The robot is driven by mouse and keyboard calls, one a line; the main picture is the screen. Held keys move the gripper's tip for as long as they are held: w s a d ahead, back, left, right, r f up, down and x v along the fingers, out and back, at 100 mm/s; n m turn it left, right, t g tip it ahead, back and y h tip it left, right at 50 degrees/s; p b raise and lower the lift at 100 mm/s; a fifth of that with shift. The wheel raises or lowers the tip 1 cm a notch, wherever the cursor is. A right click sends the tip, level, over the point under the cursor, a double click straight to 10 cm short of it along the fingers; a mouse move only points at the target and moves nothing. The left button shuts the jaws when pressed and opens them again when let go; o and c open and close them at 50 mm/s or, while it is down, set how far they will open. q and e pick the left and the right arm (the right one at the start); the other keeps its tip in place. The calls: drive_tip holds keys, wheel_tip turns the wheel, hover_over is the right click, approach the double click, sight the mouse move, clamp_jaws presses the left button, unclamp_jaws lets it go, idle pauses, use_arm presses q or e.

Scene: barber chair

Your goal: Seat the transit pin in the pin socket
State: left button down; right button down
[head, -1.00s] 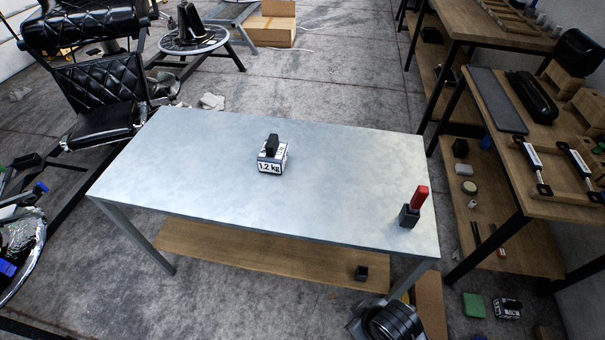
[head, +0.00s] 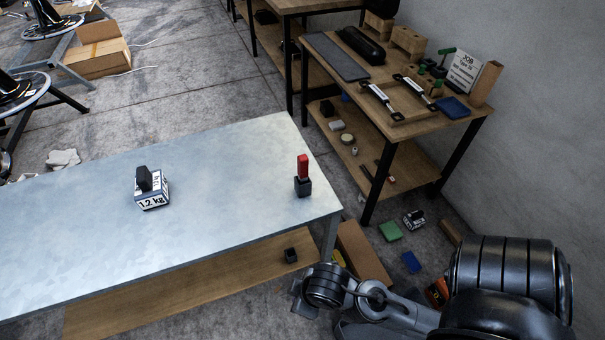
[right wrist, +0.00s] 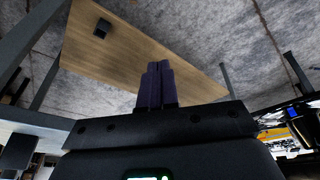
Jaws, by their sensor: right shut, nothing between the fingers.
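A red pin (head: 303,167) stands upright in or on a dark square block (head: 303,187) at the right end of the grey metal table (head: 235,190). I take the red piece as the transit pin. A second small dark block (head: 291,255) with a darker top is on the wooden lower shelf; it also shows in the right wrist view (right wrist: 102,28). I cannot tell which block is the pin socket. My right gripper (right wrist: 156,78) is shut and empty, below the tabletop level near the shelf, apart from both blocks. My left gripper is out of view.
A 1.2 kg weight (head: 152,190) stands on the table's middle. A wooden workbench (head: 415,125) with parts is at the right, beside a grey wall. A cardboard box (head: 362,250) and small items lie on the floor near my right arm. Most of the tabletop is clear.

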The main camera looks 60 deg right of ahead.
drive_tip(key=c, duration=0.8)
unclamp_jaws()
drive_tip(key=shift+a, duration=0.1)
